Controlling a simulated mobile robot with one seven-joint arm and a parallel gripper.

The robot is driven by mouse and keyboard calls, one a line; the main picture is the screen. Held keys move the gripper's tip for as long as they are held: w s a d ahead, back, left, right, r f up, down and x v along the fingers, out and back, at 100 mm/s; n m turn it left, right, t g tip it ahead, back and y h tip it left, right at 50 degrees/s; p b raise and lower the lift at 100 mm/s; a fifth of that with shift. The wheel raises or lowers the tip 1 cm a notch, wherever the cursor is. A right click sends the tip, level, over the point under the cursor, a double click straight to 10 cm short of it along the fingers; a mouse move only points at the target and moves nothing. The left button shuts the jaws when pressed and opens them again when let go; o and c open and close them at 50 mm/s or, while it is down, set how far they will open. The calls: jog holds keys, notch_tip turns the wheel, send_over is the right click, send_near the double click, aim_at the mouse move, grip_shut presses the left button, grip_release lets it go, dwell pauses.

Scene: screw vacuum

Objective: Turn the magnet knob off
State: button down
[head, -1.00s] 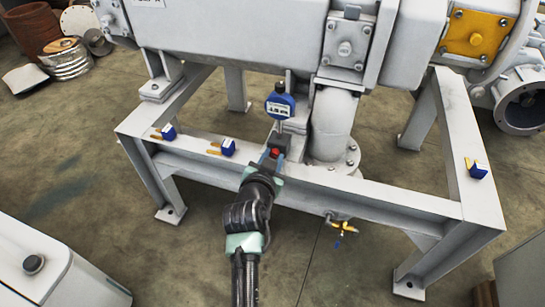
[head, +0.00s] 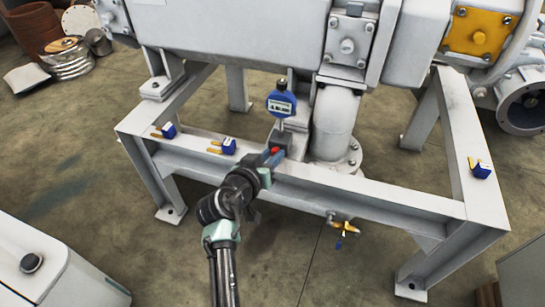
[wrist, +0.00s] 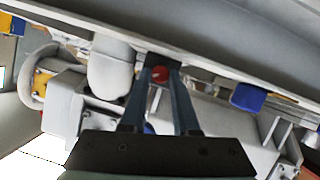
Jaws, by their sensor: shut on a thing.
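The red magnet knob (head: 275,150) sits on the front of a dark grey magnetic base (head: 283,138), which stands on the front beam of the frame. A blue dial indicator (head: 281,104) rises above that base on a thin stem. My gripper (head: 270,157) reaches up to the knob from the lower left. In the wrist view the knob (wrist: 160,74) lies between the tips of my two long grey fingers (wrist: 158,82), which are shut on it. The fingers partly hide the knob's sides. I cannot read which way the knob is set.
Blue-and-yellow clamps (head: 222,147) rest on the front beam (head: 390,197) to the left, and another (head: 480,170) on the right beam. A brass valve (head: 345,228) hangs below the beam. A large grey pump body (head: 230,40) and a pipe (head: 336,122) stand close behind.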

jog(key=n+h+b, duration=0.1)
jog(key=n, duration=0.1)
jog(key=n+h+b, duration=0.1)
jog(key=n, duration=0.1)
jog(key=shift+w+a+f+h, duration=0.1)
jog(key=shift+a+f+h, duration=0.1)
jog(key=shift+h, duration=0.1)
dwell(0.5)
jog(key=c, duration=0.7)
grip_release()
jog(key=shift+o, duration=0.2)
jog(key=shift+a, duration=0.1)
